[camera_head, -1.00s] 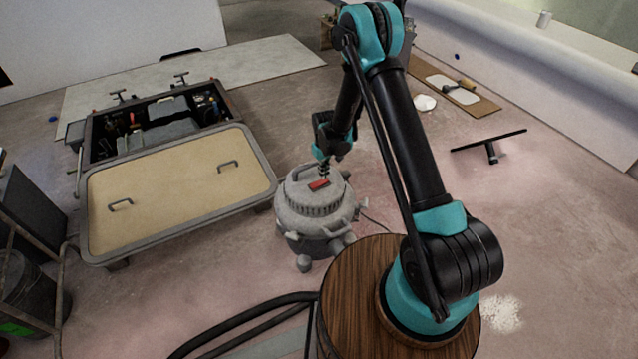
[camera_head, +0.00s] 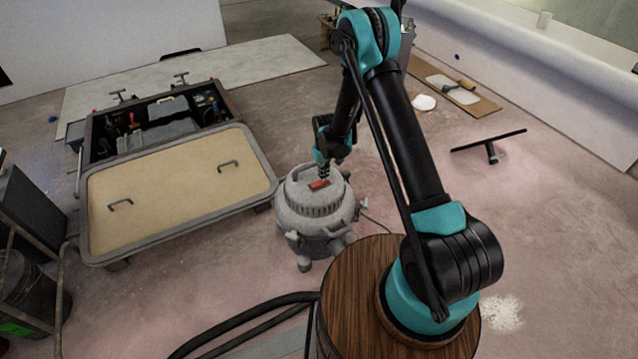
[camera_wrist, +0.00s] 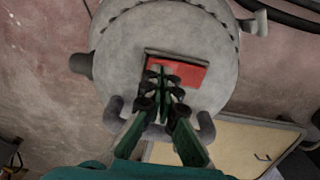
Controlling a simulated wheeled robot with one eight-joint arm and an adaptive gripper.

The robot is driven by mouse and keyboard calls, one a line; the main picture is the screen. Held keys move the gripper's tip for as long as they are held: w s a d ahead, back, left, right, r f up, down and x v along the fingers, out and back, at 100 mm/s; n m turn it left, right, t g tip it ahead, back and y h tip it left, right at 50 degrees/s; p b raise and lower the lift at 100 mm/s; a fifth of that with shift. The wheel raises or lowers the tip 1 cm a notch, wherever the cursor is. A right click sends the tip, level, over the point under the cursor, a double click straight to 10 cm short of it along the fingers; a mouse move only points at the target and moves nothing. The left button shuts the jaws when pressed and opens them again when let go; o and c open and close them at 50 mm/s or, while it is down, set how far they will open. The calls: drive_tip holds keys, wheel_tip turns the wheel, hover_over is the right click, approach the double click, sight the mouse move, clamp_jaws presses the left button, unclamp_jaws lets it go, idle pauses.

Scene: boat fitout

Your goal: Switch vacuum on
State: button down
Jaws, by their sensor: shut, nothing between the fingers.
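The vacuum (camera_head: 318,214) is a grey round canister on wheels, standing upright on the floor near the middle of the head view. A red rocker switch (camera_head: 319,185) sits on its top; it also shows in the wrist view (camera_wrist: 188,75). My gripper (camera_head: 324,172) is directly above the vacuum's top. In the wrist view my gripper (camera_wrist: 166,75) is shut and empty, its fingertips over the left part of the red switch and hiding some of it. I cannot tell whether the tips touch the switch.
A large open toolbox (camera_head: 160,128) with a tan-panelled lid (camera_head: 180,190) lies left of the vacuum. A floor squeegee-like tool (camera_head: 490,150) lies at the right. A dark hose (camera_head: 245,318) runs along the front floor. Floor right of the vacuum is mostly clear.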

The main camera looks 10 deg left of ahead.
drive_tip(key=shift+f, duration=0.25)
drive_tip(key=shift+r, duration=3.5)
drive_tip(key=shift+s, duration=0.1)
